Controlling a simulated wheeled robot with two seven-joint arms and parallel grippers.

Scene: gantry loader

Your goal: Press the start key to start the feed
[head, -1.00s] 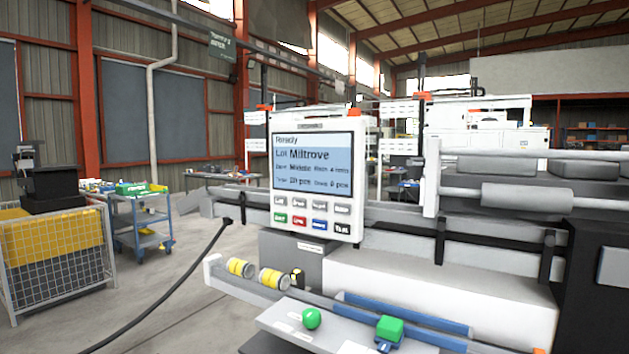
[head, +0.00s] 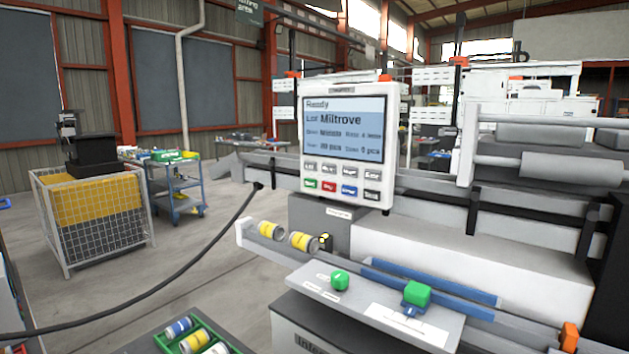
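A white control panel (head: 392,140) stands at the middle of the head view, mounted on the machine. Its screen (head: 343,130) reads "Ready" and "Lot Miltrove", with smaller lines below. Two rows of keys sit under the screen. The lower row has a green key (head: 310,184), a red key (head: 329,187), a blue key (head: 349,190) and a dark key. The upper row is grey. The key lettering is too blurred to read surely; the green one may say Start. Neither of my grippers shows in this view.
Below the panel, a light shelf (head: 375,318) bears a green round knob (head: 340,280) and a green block (head: 416,294). Yellow-banded rolls (head: 303,241) lie in a rail. A green tray (head: 165,343) with cans is at the lower left. A wire cage (head: 97,225) and blue cart (head: 177,192) stand left.

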